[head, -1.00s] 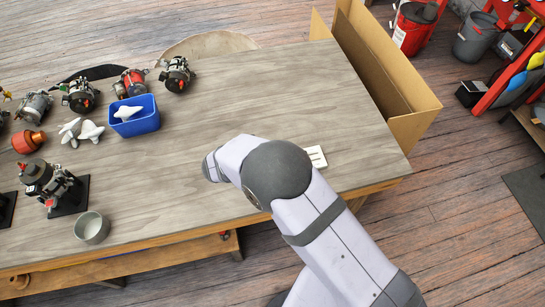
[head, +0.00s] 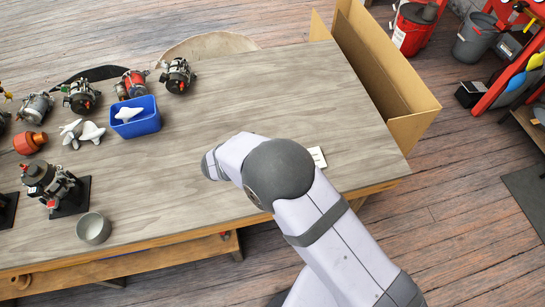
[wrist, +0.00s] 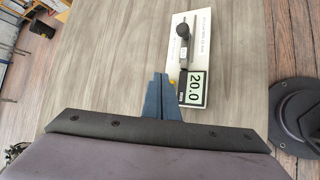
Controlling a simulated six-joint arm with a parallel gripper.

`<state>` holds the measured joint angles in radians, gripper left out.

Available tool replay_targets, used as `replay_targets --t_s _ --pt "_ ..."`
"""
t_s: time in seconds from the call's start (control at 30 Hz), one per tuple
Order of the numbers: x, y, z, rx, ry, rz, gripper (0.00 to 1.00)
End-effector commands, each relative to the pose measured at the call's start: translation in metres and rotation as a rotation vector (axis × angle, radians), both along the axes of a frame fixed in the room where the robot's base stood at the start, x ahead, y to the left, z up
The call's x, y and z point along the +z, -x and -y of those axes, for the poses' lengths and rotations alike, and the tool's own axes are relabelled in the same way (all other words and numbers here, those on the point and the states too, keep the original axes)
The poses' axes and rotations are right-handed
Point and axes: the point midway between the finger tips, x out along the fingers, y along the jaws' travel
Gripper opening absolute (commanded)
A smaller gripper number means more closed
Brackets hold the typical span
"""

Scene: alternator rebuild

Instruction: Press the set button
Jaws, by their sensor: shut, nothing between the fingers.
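A small yellow spot (wrist: 173,83), possibly a button, shows at the panel's left edge, close to my fingers. My gripper (wrist: 161,77) is shut and empty, its blue fingertips just left of the display. I cannot tell whether they touch anything. In the head view the panel (head: 318,157) is partly hidden behind my arm, and the gripper is hidden too. No button label is readable.
The table (head: 250,90) is clear around the panel. A blue bin (head: 136,118), white pieces, alternators and a grey cup (head: 93,228) stand at the left. An open cardboard box (head: 385,75) stands beyond the right table edge.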

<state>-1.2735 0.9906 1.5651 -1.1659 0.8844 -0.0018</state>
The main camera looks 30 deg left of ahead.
Motion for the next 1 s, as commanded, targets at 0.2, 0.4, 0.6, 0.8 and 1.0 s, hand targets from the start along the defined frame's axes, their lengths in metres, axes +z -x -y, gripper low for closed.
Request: replay_targets --t_s 0.2,0.4,0.6,0.8,1.0 --pt "0.000 0.000 0.000 0.000 0.000 0.000 0.00" --pt "0.006 0.000 0.000 0.000 0.000 0.000 0.00" --pt "0.023 0.000 0.000 -0.001 -0.001 0.000 0.00" --pt "0.041 0.000 0.000 -0.001 -0.001 0.000 0.00" --pt "0.050 0.000 0.000 -0.001 0.000 -0.001 0.00"
